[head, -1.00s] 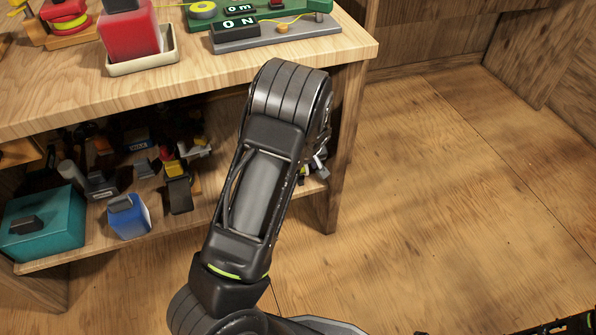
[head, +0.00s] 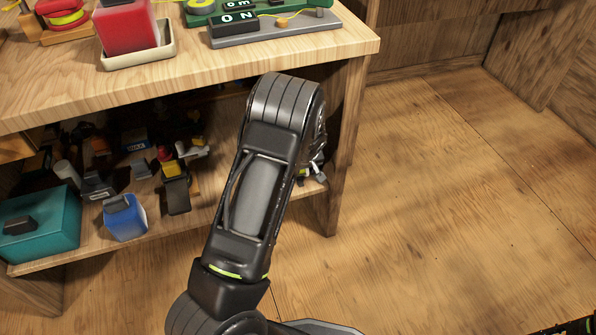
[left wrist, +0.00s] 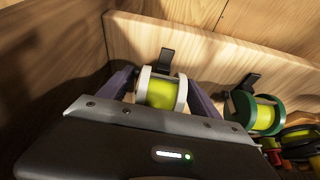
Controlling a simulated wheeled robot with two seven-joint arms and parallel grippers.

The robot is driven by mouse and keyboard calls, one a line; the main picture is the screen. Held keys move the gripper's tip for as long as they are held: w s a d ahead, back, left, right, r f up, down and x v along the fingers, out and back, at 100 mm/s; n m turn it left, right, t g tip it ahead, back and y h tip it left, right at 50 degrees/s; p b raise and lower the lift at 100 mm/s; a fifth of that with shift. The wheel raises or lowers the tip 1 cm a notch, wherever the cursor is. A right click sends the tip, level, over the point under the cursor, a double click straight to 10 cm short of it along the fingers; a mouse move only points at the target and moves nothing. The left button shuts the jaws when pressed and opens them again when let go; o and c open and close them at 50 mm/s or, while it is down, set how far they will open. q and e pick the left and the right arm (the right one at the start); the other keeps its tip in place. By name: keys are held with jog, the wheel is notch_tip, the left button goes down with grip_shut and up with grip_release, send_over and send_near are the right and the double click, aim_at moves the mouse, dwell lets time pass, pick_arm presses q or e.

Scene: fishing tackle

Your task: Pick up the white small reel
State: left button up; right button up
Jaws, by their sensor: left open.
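The white small reel (left wrist: 160,90), wound with yellow line and with a dark foot on top, is in the left wrist view. My left gripper (left wrist: 163,84) is open, with one purple finger on each side of the reel. Whether the fingers touch it I cannot tell. The lower part of the reel is hidden behind the gripper body. In the head view my left arm covers the shelf's right end, and the left gripper and the white reel are not visible there. My right gripper is not in view.
A green reel (left wrist: 255,112) with yellow line stands to the right of the white one. A wooden board (left wrist: 220,60) rises behind them. On the lower shelf are a teal box (head: 40,228), a blue container (head: 124,217) and clutter. The tabletop (head: 210,85) overhangs the shelf.

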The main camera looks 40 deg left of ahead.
pick_arm(q)
jog(key=shift+c, duration=0.5)
grip_shut()
dwell(0.3)
